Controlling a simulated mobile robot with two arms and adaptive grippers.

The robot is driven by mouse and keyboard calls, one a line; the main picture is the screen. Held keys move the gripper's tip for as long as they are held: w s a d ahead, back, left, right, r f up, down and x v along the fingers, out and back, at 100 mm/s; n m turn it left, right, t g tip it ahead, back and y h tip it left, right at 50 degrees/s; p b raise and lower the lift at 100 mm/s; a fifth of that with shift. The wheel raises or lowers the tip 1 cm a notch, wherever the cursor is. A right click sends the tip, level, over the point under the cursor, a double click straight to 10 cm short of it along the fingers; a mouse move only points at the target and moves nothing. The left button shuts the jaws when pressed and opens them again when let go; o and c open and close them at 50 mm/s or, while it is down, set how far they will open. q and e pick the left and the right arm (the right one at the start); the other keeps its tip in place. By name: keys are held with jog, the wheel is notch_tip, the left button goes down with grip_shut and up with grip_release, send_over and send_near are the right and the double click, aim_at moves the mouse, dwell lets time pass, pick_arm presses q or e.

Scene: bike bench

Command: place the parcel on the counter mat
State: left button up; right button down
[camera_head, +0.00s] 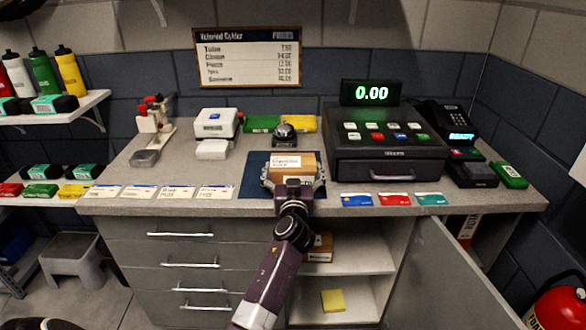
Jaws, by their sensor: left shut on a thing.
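The parcel (291,163) is a small brown box with a white printed label. It is at the dark blue counter mat (256,185), in the middle of the counter. My left gripper (292,180) reaches in from the front and is shut on the parcel, with a finger at each side of it. The parcel covers part of the mat; whether its underside touches the mat is hidden. My right gripper is not in view.
A cash register (386,145) stands right of the mat, with cards (395,199) before it. A bell (285,133) is behind the parcel. Labelled cards (178,192) line the front edge at left. Below, a cabinet door (455,270) stands open beside shelves (345,262).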

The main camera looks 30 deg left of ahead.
pick_arm(q)
jog(key=shift+r, duration=0.1)
jog(key=o, duration=1.4)
jog(key=shift+o, duration=0.2)
jog(key=b+v, duration=0.1)
jog(key=v, duration=1.1)
jog(key=shift+b, duration=0.35)
jog(key=shift+s, duration=0.1)
